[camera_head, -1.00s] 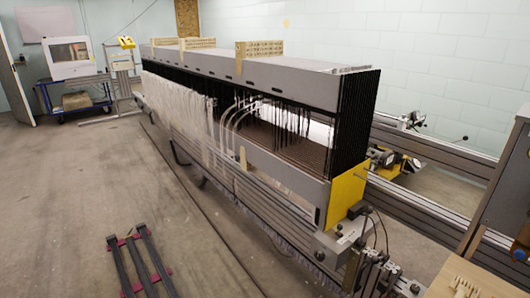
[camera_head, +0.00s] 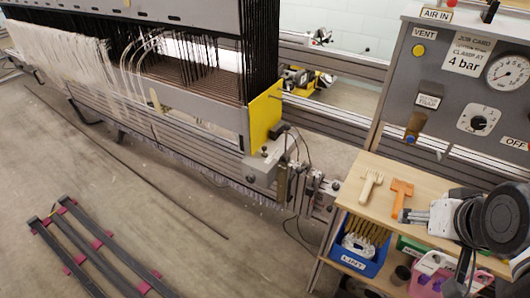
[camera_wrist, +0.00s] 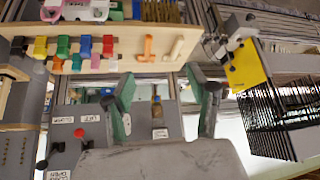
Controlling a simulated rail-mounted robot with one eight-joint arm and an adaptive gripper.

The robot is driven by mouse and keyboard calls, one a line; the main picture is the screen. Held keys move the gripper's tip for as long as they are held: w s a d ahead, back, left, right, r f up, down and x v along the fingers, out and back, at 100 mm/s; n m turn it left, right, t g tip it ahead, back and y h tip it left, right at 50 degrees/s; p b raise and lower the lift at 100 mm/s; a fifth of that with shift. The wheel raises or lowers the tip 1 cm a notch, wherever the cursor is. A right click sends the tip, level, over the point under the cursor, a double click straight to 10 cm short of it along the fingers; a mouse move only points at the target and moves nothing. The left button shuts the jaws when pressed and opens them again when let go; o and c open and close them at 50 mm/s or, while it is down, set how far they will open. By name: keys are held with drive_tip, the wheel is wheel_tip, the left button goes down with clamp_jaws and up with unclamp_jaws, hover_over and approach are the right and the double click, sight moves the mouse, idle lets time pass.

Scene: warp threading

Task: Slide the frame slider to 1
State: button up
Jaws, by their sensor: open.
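I cannot make out the frame slider or its position for certain. A grey control panel (camera_head: 450,120) with a gauge, a dial and labels stands at the right in the head view. In the wrist view, a grey panel (camera_wrist: 70,165) with small labels, a red knob (camera_wrist: 80,132) and black knobs shows at lower left. My gripper (camera_wrist: 161,82) is open and empty, its two green-lined fingers well apart, with a panel and the shelf edge beyond. In the head view my arm reaches in at lower right, over the wooden shelf; its fingers are not clear there.
A blue bin (camera_head: 362,262) sits below. The loom (camera_head: 190,100) with its yellow end plate (camera_head: 264,117) stands left. Dark rails with magenta blocks (camera_head: 82,243) lie on the floor.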

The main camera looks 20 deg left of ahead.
drive_tip(key=shift+w+r, duration=0.1)
drive_tip(key=shift+w, duration=0.05)
drive_tip(key=shift+c, duration=1.2)
drive_tip(key=w+a+r+b, duration=0.1)
drive_tip(key=w+a+r, duration=0.1)
drive_tip(key=w, duration=0.3)
drive_tip(key=w+a+r+b, duration=0.1)
drive_tip(key=w+a+r, duration=0.1)
drive_tip(key=w, duration=0.2)
drive_tip(key=m+g+y+b, duration=0.2)
drive_tip(key=b, duration=0.4)
hover_over(264, 147)
drive_tip(key=s+d, duration=0.2)
drive_tip(key=s, duration=0.3)
wheel_tip(264, 147, down, 29)
drive_tip(key=b+x, duration=0.1)
drive_tip(key=x, duration=0.3)
drive_tip(key=b+x, duration=0.1)
drive_tip(key=x, duration=0.4)
drive_tip(key=b+x, duration=0.1)
drive_tip(key=x, duration=0.4)
drive_tip(key=shift+s+d+f, duration=0.15)
drive_tip(key=shift+s+f, duration=0.1)
drive_tip(key=shift+s, duration=0.05)
drive_tip(key=shift+c, duration=0.2)
